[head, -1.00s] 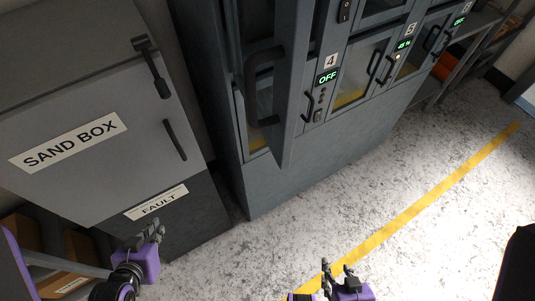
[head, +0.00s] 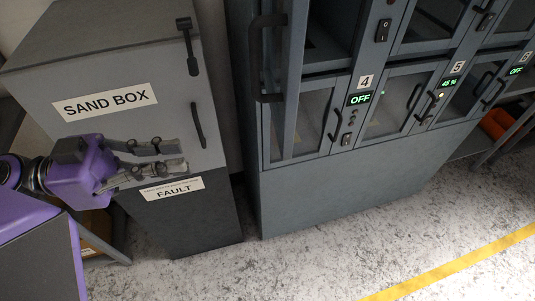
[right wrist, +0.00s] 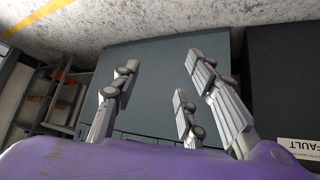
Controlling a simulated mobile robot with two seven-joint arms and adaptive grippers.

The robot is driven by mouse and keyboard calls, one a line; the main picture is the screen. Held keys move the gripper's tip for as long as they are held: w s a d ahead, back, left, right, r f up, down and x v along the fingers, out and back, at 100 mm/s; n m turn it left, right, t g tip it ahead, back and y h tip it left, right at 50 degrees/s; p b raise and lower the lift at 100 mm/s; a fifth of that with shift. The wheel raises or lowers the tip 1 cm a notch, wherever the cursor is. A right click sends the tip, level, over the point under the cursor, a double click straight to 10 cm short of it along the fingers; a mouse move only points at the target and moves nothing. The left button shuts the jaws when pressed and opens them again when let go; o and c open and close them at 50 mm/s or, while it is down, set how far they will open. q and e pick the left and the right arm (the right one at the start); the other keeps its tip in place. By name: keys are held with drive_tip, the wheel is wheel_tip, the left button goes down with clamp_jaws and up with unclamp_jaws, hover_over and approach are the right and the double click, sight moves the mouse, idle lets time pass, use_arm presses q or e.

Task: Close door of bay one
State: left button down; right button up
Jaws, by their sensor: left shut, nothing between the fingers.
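The bay cabinet (head: 370,185) fills the middle and right of the head view. A door (head: 296,85) with a large dark handle (head: 262,60) stands swung open at its left side, seen nearly edge-on. It is beside the open compartment (head: 328,40) above bay 4. No number shows on this door, so I cannot read that it is bay one. My left gripper (head: 172,158) is shut and empty in front of the sand box, left of the door and apart from it. My right gripper (right wrist: 160,88) has its fingers spread and empty, facing the cabinet's lower panel.
The grey sand box (head: 105,75) with a FAULT label (head: 172,189) stands left of the cabinet, close by. Bays 4, 5 and 6 have closed doors. The speckled floor (head: 290,270) in front is clear, with a yellow line (head: 450,268). Shelving (right wrist: 55,100) shows in the right wrist view.

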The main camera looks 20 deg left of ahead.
use_arm(q)
drive_tip(key=p, duration=0.3)
approach(281, 149)
drive_tip(key=x, duration=0.5)
drive_tip(key=shift+w+d+r, duration=0.1)
drive_tip(key=shift+d+r, duration=0.1)
drive_tip(key=shift+r, duration=0.15)
drive_tip(key=shift+w+d, duration=0.1)
drive_tip(key=shift+d, duration=0.2)
drive_tip(key=shift+w+d+f, duration=0.15)
drive_tip(key=shift+d+f, duration=0.05)
drive_tip(key=shift+d, duration=0.15)
use_arm(e)
drive_tip(key=r, duration=0.1)
drive_tip(key=w+r, duration=0.1)
drive_tip(key=r, duration=0.1)
drive_tip(key=shift+r, duration=0.15)
drive_tip(key=shift+w+r, duration=0.1)
drive_tip(key=shift+w, duration=0.05)
drive_tip(key=shift+a, duration=0.1)
